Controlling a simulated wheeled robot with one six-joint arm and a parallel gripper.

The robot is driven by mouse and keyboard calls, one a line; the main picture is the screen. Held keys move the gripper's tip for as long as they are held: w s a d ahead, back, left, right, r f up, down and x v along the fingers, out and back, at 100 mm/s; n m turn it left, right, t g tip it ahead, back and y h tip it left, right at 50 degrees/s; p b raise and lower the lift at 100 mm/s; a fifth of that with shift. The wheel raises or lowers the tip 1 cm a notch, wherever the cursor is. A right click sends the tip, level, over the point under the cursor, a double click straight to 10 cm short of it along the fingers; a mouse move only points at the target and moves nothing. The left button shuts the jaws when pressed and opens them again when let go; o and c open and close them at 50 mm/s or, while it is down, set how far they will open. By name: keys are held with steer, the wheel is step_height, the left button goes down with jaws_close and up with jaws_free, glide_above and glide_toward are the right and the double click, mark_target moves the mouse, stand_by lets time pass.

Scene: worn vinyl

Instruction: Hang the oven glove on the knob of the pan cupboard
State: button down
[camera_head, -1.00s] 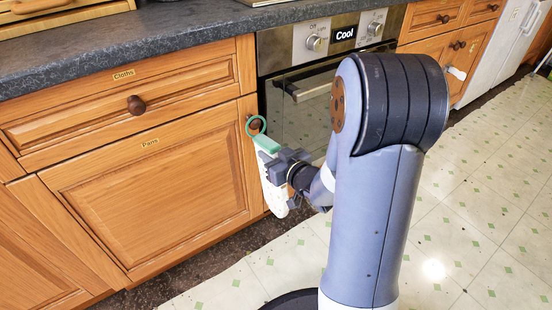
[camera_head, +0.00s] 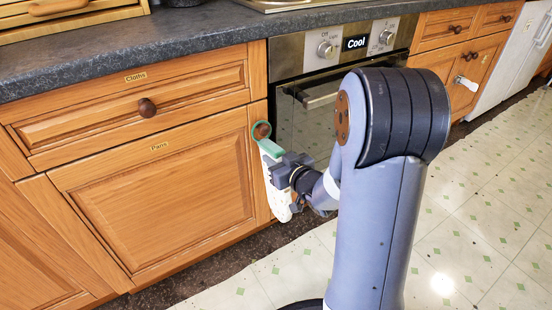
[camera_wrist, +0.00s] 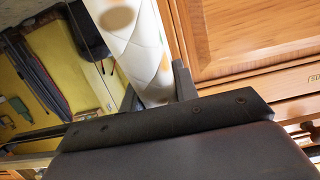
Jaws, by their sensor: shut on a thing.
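The oven glove (camera_head: 277,197) is white with a green top and a green loop. My gripper (camera_head: 277,171) is shut on its upper part, and the glove hangs upright in front of the cupboard's right edge. The brown knob (camera_head: 262,131) of the pan cupboard (camera_head: 160,195) shows inside the green loop. I cannot tell whether the loop is over the knob or only in front of it. In the wrist view, the patterned glove (camera_wrist: 137,45) lies between my gripper's fingers (camera_wrist: 157,92); the loop and knob are not visible there.
The oven (camera_head: 310,115) is just right of the pan cupboard. Above the cupboard is the Cloths drawer (camera_head: 190,90) with its own knob (camera_head: 147,108). The dark worktop (camera_head: 200,40) runs above. The tiled floor (camera_head: 470,220) is clear at the right.

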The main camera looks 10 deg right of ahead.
steer(key=c, duration=1)
jaws_free()
steer(key=shift+s, duration=0.1)
steer(key=shift+p+v, duration=0.35)
steer(key=shift+v, duration=1.65)
steer(key=shift+s+d+r, duration=0.1)
steer(key=shift+s, duration=0.1)
steer(key=shift+p+v, duration=1.6)
steer(key=shift+v, duration=3.75)
steer(key=shift+w, duration=0.1)
